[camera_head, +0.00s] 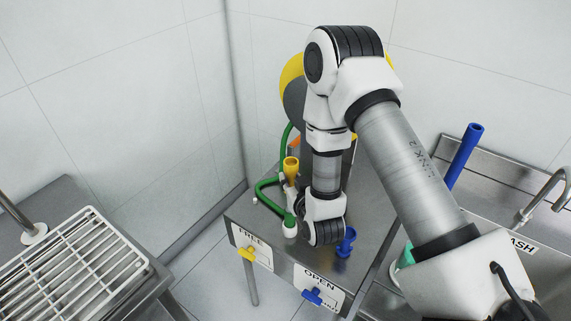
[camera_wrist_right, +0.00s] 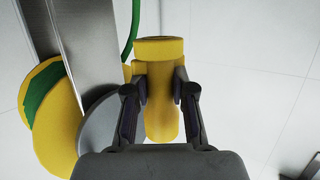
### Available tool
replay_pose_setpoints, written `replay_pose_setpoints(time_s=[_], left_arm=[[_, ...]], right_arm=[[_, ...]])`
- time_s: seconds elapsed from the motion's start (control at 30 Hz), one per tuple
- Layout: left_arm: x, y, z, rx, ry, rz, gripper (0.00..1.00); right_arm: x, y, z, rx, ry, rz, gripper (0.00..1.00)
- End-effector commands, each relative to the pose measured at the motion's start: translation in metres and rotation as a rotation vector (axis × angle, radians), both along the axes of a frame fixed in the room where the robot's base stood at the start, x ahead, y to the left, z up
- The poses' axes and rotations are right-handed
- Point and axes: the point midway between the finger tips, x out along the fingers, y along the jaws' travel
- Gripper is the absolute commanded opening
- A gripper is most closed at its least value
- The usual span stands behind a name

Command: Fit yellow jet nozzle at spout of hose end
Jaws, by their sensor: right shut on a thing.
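In the right wrist view my right gripper (camera_wrist_right: 160,90) is shut on the yellow jet nozzle (camera_wrist_right: 158,75), its two fingers on either side of the body and its wide collar at the top of the picture. In the head view my right arm hides most of this hand. A yellow cup-shaped piece (camera_head: 291,165) shows just left of my forearm; I cannot tell whether it is the held nozzle. The green hose (camera_head: 263,188) curves down to a white collar (camera_head: 290,229) low beside my wrist. The spout itself is not clear. My left gripper is not in view.
A yellow reel (camera_head: 292,70) stands behind my arm, also visible in the wrist view (camera_wrist_right: 62,135). A blue nozzle-like piece (camera_head: 346,242) stands on the steel table (camera_head: 372,232). A white rack (camera_head: 75,262) lies left.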

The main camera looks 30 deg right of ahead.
Motion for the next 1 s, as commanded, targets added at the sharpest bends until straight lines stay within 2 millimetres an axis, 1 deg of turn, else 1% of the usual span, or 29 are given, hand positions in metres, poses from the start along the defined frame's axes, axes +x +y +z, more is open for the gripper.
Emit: replay_pose_setpoints(time_s=[0.03,0.47,0.57,0.9,1.0], left_arm=[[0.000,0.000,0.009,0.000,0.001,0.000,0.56],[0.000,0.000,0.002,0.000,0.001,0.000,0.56],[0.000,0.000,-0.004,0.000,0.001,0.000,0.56],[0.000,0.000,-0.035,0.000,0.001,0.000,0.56],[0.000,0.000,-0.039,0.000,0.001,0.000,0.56]], right_arm=[[-0.001,-0.001,0.007,0.000,0.001,-0.003,0.00],[-0.002,-0.001,0.002,0.000,-0.002,-0.006,0.00],[-0.002,-0.001,-0.005,0.000,-0.001,-0.006,0.00],[-0.001,-0.001,-0.041,0.000,-0.001,-0.006,0.00],[-0.001,-0.001,-0.046,0.000,-0.002,-0.006,0.00]])
